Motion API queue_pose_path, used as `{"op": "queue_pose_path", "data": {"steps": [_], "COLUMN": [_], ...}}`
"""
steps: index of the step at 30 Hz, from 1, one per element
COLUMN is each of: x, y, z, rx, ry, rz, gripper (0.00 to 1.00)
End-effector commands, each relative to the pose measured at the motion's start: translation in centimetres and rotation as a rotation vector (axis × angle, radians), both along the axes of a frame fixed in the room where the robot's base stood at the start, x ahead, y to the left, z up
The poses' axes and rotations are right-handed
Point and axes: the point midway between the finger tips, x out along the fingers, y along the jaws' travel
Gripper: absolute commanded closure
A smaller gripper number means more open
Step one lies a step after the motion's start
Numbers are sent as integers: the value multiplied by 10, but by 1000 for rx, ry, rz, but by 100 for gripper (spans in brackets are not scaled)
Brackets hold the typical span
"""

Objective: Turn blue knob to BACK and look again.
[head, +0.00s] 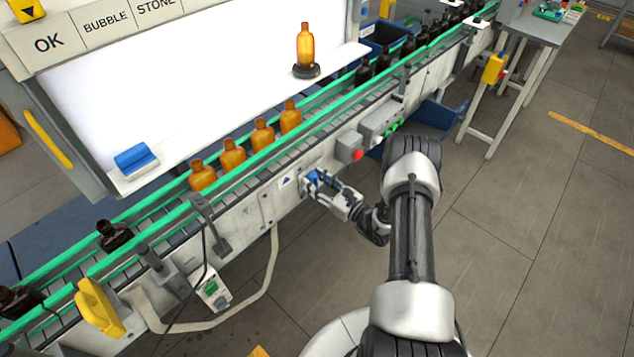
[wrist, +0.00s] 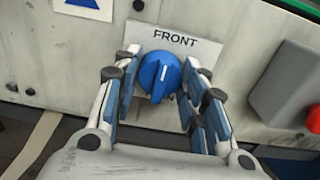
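The blue knob (wrist: 159,76) sits on a white plate (wrist: 181,48) marked FRONT above it. Its white pointer line points up toward that word; no BACK mark is visible. My gripper (wrist: 162,88) has one blue-padded finger on each side of the knob, with narrow gaps, so it looks open around it. In the head view my gripper (head: 325,186) reaches the conveyor's front panel, and the fingers partly hide the blue knob (head: 312,177). An amber bottle (head: 305,46) stands upright on a dark round stand (head: 306,71) before the bright white panel (head: 215,80).
Several amber bottles (head: 263,134) stand on the conveyor (head: 240,182) between green rails; darker bottles (head: 383,60) stand farther along. A grey box with a red button (head: 358,155) is right of the knob.

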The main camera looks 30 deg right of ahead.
Motion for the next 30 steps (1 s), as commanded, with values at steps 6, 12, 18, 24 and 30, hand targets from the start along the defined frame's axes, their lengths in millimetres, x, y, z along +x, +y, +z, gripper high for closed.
{"op": "queue_pose_path", "data": {"steps": [6,12,18,24,30], "x": [0,0,0,0,0], "y": [0,0,0,0,0], "z": [0,0,-1,-2,-2], "rx": [0,1,30,125,281], "ry": [0,0,11,46,103], "rz": [0,0,0,0,0], "gripper": [78,86,86,86,86]}}
